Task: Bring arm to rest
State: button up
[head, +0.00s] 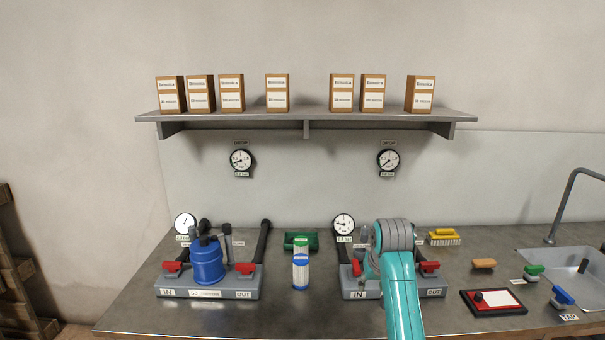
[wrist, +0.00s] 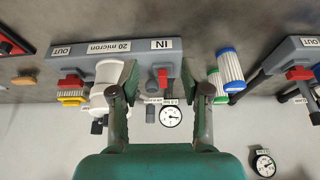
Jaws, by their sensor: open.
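My teal arm (head: 402,300) reaches over the right manifold (head: 352,285) in the head view and hides its middle; my gripper's fingers are hidden there. In the wrist view, which looks upside down, my gripper (wrist: 161,93) is open with nothing between its fingertips. The manifold (wrist: 140,60), labelled IN, 20 micron and OUT, lies beyond the fingers. A white housing (wrist: 108,75) stands at it beside the left finger; I cannot tell whether they touch. A blue-and-white filter cartridge (wrist: 230,65) is beyond the right finger and stands on the bench in the head view (head: 300,272).
The left manifold (head: 208,292) carries a blue housing (head: 207,262). A shelf (head: 306,115) holds several boxes.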

jog(key=s+f+t, duration=0.2)
jog(key=s+f, duration=0.6)
jog(key=f, duration=0.4)
jog(key=s+f+t, duration=0.1)
jog(key=s+f, duration=0.7)
jog(key=f, duration=0.4)
jog(key=s+f+t, duration=0.2)
jog(key=s+f, duration=0.2)
jog(key=s, duration=0.6)
jog(key=s+r+t, duration=0.1)
jog(key=s+r, duration=0.1)
jog(key=s, duration=0.9)
jog(key=s+r+t, duration=0.2)
jog(key=s, duration=0.9)
jog(key=s+r+t, duration=0.2)
jog(key=s+r, duration=1.2)
jog(key=shift+r, duration=0.3)
